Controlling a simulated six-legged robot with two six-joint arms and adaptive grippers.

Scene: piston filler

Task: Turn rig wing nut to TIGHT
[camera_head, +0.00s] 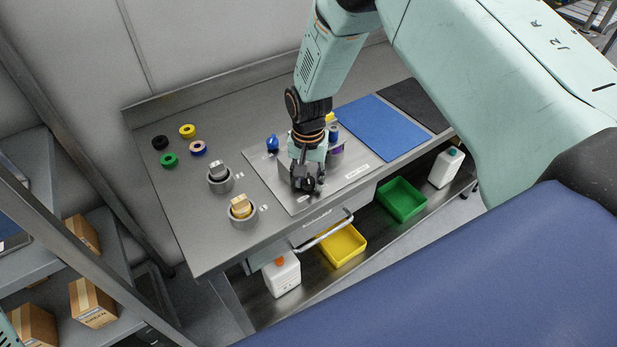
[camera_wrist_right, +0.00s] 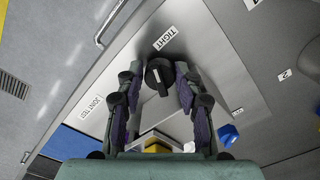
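The black rig wing nut (camera_wrist_right: 158,75) shows in the right wrist view on a grey metal plate (camera_wrist_right: 192,35). A white label reading TIGHT (camera_wrist_right: 164,38) lies just beyond it. The raised wing of the nut points down the picture, away from the label. My right gripper (camera_wrist_right: 159,74) has its two fingers spread, one on each side of the nut; whether the fingertips touch it I cannot tell. In the head view the right gripper (camera_head: 306,186) points down over the plate (camera_head: 347,182) and hides the nut. My left gripper is not in view.
A blue knob (camera_head: 272,143) stands on the plate behind my gripper. A blue mat (camera_head: 382,127) lies to the right. A drawer handle (camera_head: 322,232) juts out at the front.

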